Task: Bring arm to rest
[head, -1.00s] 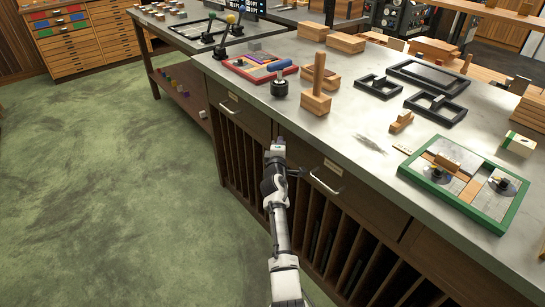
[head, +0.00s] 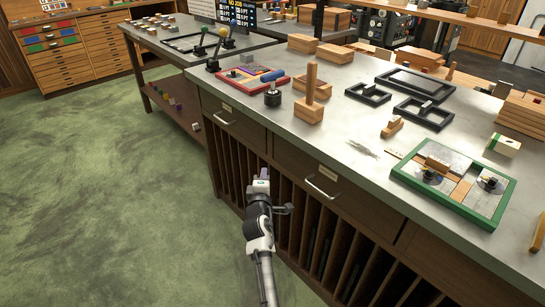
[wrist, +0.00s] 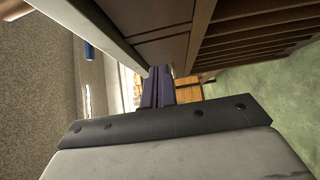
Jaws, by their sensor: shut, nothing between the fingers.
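My gripper (head: 263,173) is at the end of my arm, low in front of the workbench cabinet and below the level of the bench top. In the wrist view my gripper's dark fingers (wrist: 158,88) are together, with nothing between them. The fingers point along the cabinet front, apart from the objects on the bench.
The workbench top (head: 345,135) carries a green-framed tray (head: 455,185), a red-framed tray (head: 250,78), black frames (head: 423,112) and wooden blocks. A drawer handle (head: 322,188) juts from the cabinet right of my gripper. The green floor (head: 110,200) to the left is clear.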

